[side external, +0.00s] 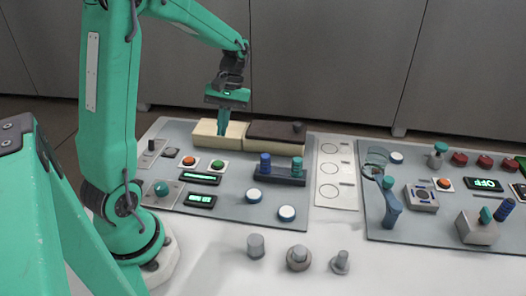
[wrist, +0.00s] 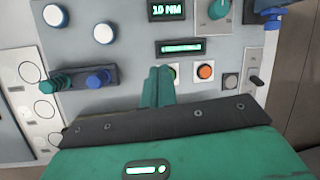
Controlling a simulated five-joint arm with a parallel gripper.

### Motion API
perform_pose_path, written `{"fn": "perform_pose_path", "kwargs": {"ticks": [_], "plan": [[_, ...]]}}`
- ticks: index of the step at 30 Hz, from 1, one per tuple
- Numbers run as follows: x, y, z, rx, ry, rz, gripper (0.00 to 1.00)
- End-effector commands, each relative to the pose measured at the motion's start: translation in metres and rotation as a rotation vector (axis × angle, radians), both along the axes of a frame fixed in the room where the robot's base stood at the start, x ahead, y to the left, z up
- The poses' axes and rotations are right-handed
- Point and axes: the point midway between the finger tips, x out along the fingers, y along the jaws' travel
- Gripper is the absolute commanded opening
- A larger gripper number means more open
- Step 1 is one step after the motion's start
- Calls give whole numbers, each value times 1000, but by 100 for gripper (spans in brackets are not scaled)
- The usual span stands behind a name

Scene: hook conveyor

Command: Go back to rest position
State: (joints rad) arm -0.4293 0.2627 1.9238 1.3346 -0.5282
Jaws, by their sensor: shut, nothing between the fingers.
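My gripper (side external: 223,122) is at the end of the green arm, pointing down over the cream block (side external: 205,134) at the back of the left panel. Its fingers are shut with nothing between them. Whether the fingertips touch the block cannot be told. In the wrist view the shut green fingers (wrist: 157,85) overlap a green button, with an orange button (wrist: 206,71) just to their right. The dark brown block (side external: 270,131) sits to the right of the cream one.
The left panel (side external: 235,207) carries buttons, green displays and a dark holder with blue and green pegs (side external: 265,163). Several grey knobs (side external: 256,245) stand on the white table in front. The right panel (side external: 385,235) has a blue hook-like part (side external: 391,203). Grey cabinets stand behind.

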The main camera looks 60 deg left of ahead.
Motion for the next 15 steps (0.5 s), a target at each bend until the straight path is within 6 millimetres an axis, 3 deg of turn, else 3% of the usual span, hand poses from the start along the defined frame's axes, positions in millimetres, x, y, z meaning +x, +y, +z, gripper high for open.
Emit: {"fn": "perform_pose_path", "kwargs": {"ticks": [15], "plan": [[-22, -65, 60, 77, -341, -373, 0]]}}
